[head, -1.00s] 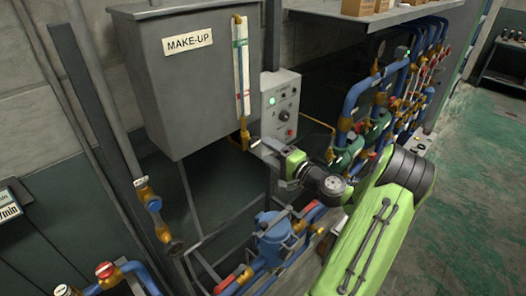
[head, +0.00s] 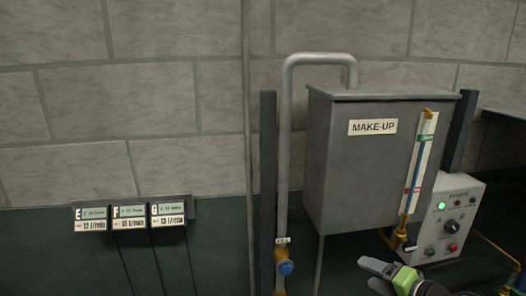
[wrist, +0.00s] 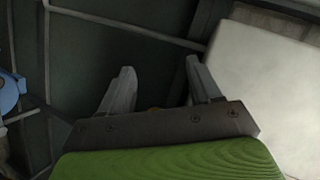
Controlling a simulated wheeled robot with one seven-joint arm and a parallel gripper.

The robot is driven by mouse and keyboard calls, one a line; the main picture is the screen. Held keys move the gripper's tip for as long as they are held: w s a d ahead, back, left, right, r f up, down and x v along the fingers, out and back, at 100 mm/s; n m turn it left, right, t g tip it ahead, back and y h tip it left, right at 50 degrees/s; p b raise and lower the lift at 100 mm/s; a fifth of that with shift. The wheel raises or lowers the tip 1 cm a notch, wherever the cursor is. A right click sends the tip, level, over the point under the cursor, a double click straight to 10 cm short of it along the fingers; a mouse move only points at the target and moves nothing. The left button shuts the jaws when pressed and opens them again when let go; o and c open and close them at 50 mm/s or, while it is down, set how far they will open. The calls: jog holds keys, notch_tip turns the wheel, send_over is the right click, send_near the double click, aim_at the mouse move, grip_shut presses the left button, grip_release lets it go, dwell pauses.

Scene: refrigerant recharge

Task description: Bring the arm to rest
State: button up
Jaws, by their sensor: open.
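My gripper (wrist: 160,88) is open in the wrist view, with its two grey fingers apart and nothing between them. In the head view my gripper (head: 372,277) shows at the bottom right edge with its green wrist part, below the grey MAKE-UP tank and left of the control box.
The grey MAKE-UP tank (head: 335,165) has a sight gauge (head: 420,165). A control box (head: 452,215) with a lit green lamp stands to its right. A pale box-like surface (wrist: 272,85) lies right of my fingers. Three flow labels (head: 130,217) are at left.

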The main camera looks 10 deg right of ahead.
jog(key=s+a+f+n+g+b, duration=0.1)
jog(key=s+a+f+n+g, duration=0.15)
jog(key=a+n+g, duration=0.65)
jog(key=s+a+r+t+h+b, duration=0.1)
jog(key=s+a, duration=0.3)
jog(key=s, duration=0.6)
jog(key=s+a+r+t+h+b, duration=0.1)
jog(key=s+a+r+h, duration=0.1)
jog(key=s, duration=0.7)
jog(key=shift+s+a+r+n+h+b, duration=0.15)
jog(key=shift+s+a+n+h+b, duration=0.2)
jog(key=shift+a+h, duration=0.7)
jog(key=shift+s+a, duration=0.15)
